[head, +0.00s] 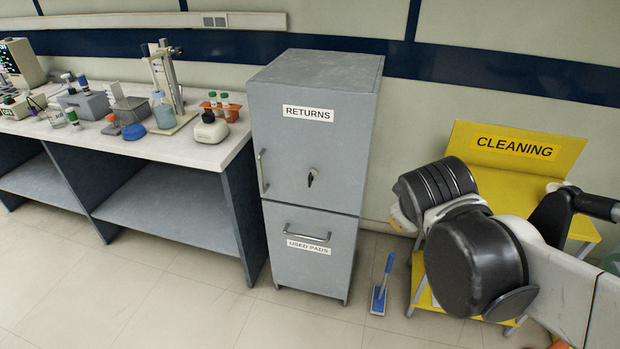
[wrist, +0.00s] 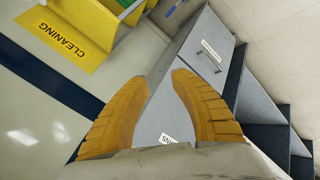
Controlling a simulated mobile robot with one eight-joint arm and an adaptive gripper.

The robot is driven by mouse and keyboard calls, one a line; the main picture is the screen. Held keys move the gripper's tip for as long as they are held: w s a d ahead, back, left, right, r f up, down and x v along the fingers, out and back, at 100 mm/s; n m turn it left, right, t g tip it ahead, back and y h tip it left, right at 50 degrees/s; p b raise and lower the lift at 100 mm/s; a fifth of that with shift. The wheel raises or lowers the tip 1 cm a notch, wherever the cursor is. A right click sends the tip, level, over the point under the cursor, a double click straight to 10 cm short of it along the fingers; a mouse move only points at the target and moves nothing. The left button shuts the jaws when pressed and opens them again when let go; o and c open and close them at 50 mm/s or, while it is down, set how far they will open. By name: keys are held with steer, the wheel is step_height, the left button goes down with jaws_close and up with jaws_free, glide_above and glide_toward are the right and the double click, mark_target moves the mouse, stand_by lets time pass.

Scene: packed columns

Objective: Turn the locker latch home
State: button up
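The grey locker (head: 315,120) stands right of the bench, with its upper door labelled RETURNS shut. The locker (wrist: 165,105) also shows between my fingers in the wrist view, tilted, but I cannot make out the latch there. My gripper (wrist: 160,76) is open and empty, its two yellow fingers spread apart and not visibly touching the locker.
A vertical handle (head: 262,172) is on the upper door's left edge. A USED PADS drawer (head: 307,262) with a bar handle is below. A yellow CLEANING stand (head: 515,150) is at the right. A blue brush (head: 381,285) stands on the floor. The bench (head: 200,150) holds lab items.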

steer(key=w+a+f+n+t+h+b, duration=0.1)
steer(key=w+a+f+n+t+h, duration=0.15)
steer(key=w+n, duration=0.75)
steer(key=n+t+b, duration=0.3)
steer(key=n+t, duration=0.4)
steer(key=n, duration=0.9)
glide_toward(309, 176)
steer(key=b+x, duration=0.2)
steer(key=x, duration=0.9)
jaws_close()
